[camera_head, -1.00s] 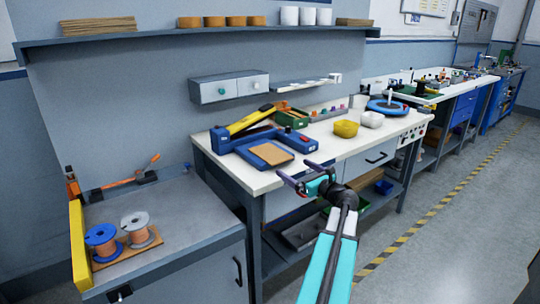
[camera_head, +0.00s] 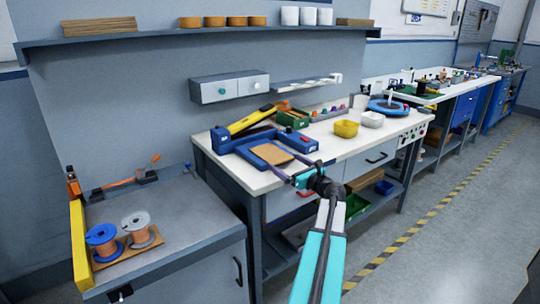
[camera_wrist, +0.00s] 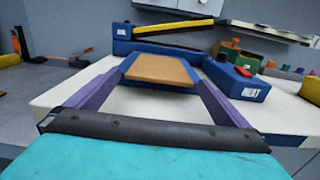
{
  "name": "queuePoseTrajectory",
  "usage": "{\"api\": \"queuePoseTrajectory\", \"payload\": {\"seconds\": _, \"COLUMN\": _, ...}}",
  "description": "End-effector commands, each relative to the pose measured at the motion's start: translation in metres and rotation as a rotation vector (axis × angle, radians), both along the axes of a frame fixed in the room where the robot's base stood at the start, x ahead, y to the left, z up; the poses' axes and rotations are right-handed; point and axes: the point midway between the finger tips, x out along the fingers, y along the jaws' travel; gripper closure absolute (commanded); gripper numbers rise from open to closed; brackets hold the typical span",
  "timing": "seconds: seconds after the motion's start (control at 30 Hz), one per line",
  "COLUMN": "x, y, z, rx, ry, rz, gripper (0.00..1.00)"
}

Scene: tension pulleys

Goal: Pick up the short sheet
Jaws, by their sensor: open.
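A flat tan sheet (camera_head: 272,154) lies on the low blue fixture (camera_head: 240,150) at the front of the white worktop. It also shows in the wrist view (camera_wrist: 158,69), beyond and between my finger tips. My gripper (camera_head: 299,169) is open and empty, just in front of the sheet near the worktop's front edge. Its two purple fingers also show in the wrist view (camera_wrist: 160,82), spread to the left and right. They look apart from the sheet, but the exact gap cannot be told.
The blue part marked HEAT (camera_wrist: 238,80) stands right of the sheet. A yellow-and-black bar (camera_head: 252,119) lies behind. Wire spools (camera_head: 103,240) sit on the left bench. Brown stacks (camera_head: 98,25) lie on the wall shelf.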

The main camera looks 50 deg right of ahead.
Motion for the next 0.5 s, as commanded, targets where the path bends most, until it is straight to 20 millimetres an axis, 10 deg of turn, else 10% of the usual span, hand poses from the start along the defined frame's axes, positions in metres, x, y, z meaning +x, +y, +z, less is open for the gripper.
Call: {"api": "queuePoseTrajectory", "payload": {"seconds": 0.5, "x": 0.017, "y": -0.006, "z": 0.0, "rx": 0.0, "ry": 0.0, "rz": -0.001, "gripper": 0.0}}
